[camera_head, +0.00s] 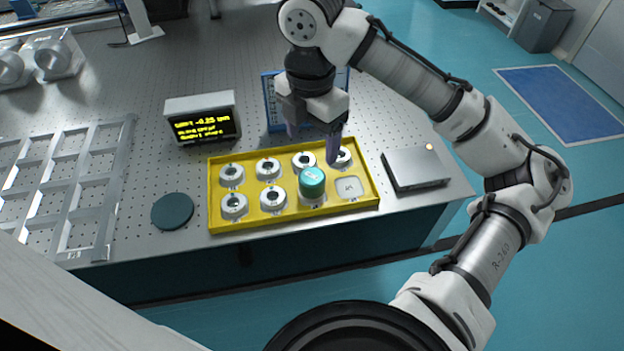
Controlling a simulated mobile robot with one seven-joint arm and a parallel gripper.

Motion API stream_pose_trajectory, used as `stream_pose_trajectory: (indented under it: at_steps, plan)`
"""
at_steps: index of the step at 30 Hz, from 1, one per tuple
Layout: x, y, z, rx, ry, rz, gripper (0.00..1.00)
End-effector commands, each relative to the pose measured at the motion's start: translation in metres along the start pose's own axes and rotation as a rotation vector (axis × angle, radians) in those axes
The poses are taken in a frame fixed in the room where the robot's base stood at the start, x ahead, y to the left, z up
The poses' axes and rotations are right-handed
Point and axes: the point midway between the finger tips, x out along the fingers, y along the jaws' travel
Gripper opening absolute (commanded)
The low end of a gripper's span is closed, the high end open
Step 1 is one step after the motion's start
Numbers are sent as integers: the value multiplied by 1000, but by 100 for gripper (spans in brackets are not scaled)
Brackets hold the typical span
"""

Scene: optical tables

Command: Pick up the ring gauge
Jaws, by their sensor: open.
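The yellow tray (222,222) near the table's front edge holds several metal ring gauges in two rows. In the back row are rings at the far left (232,175), second (268,168), third (304,161) and far right (342,157). In the front row are rings at the left (234,206) and second (273,199). A teal-topped cylinder (312,181) stands in the third front place. My gripper (314,147) is open above the back row's right half. One finger is close to the far right ring; contact is unclear.
A display box (203,120) and a blue panel (271,102) stand behind the tray. A dark round disc (172,211) and a grey rack (112,190) lie left. A flat metal box (416,166) lies right. Perforated tabletop behind is mostly free.

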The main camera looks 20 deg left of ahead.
Motion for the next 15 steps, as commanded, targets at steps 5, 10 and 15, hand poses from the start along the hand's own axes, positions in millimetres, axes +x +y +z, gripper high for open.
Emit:
stream_pose_trajectory:
  at_steps: [5,10,15]
  plan:
    - [38,1,-1,0,6,3,74]
    - [62,1,-1,0,3,6,74]
    - [72,1,0,2,2,5,74]
